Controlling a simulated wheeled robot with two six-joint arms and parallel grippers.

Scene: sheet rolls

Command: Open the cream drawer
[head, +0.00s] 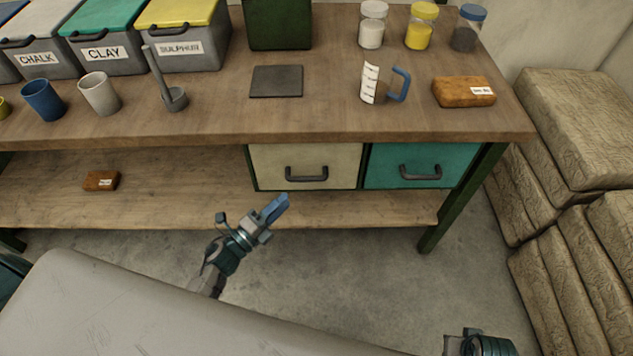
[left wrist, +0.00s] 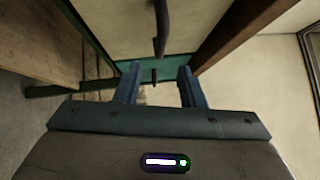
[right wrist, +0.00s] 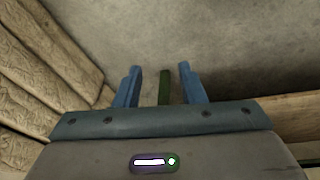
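The cream drawer (head: 304,158) is under the bench top, its front about level with the drawer beside it, so it looks closed. Its dark bar handle (head: 306,174) is low on the front. My left gripper (head: 276,207) is in front of and below the cream drawer, left of the handle and apart from it. In the left wrist view its blue fingers (left wrist: 160,86) are spread with nothing between them, and a dark handle (left wrist: 160,28) is ahead. My right gripper (right wrist: 160,86) is open and empty; in the head view only part of its arm shows at bottom right.
A teal drawer (head: 390,161) with its own handle is right of the cream one. The wooden bench (head: 210,115) carries bins, cups and jars. A lower shelf (head: 180,190) holds a brown block (head: 101,180). Stacked sacks (head: 575,125) stand at right. Floor before the drawers is clear.

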